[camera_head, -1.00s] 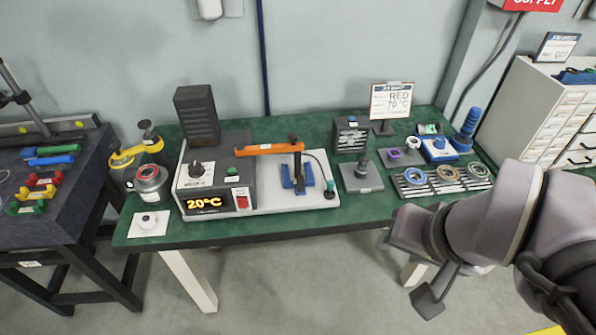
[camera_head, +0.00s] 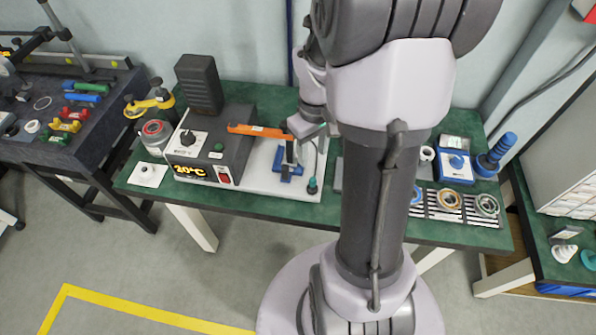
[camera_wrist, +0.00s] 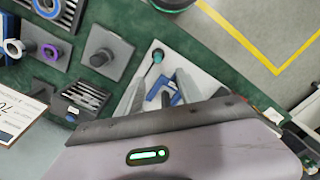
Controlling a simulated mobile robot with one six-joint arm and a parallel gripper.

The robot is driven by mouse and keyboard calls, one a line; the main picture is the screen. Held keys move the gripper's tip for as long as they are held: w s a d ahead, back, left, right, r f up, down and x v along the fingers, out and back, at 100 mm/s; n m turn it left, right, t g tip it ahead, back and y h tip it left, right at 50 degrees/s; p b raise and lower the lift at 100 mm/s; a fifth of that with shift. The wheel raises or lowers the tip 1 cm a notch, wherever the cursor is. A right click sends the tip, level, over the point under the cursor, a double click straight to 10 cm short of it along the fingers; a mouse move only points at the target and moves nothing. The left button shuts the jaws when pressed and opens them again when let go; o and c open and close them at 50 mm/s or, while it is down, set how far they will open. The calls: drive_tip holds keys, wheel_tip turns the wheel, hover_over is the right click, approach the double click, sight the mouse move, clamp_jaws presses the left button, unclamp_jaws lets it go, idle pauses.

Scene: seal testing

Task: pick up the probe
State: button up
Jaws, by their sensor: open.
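What looks like the probe is a small teal-and-dark piece (camera_head: 312,186) on a thin cable, at the front right of the white base plate (camera_head: 262,185). In the wrist view the probe's round teal end (camera_wrist: 158,56) shows with a thin stem, just beyond my fingertips. My gripper (camera_head: 306,128) is above the plate, by the free end of the orange arm (camera_head: 258,130), and apart from the probe. In the wrist view my open gripper (camera_wrist: 158,84) has its two grey fingers spread, with nothing held. The blue fixture (camera_wrist: 176,98) shows between and behind the fingers.
The heater box (camera_head: 212,145) reading 20°C stands left of the plate. The blue fixture (camera_head: 287,164) and its dark post rise close by my gripper. A grey block with a post (camera_wrist: 102,58) and ring trays lie to the right in the head view. My arm hides the bench middle.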

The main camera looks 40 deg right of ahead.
sight(313, 179)
wheel_tip(313, 179, down, 8)
drive_tip(key=b, duration=0.2)
drive_tip(key=shift+r+b, duration=0.1)
drive_tip(key=shift+b, duration=0.2)
drive_tip(key=f+b, duration=0.2)
drive_tip(key=f, duration=0.3)
drive_tip(key=shift+s+d+f+b, duration=0.1)
drive_tip(key=shift+s+d+b, duration=0.15)
drive_tip(key=shift+b, duration=0.15)
drive_tip(key=shift+a, duration=0.1)
drive_tip(key=shift+c, duration=1.1)
clamp_jaws()
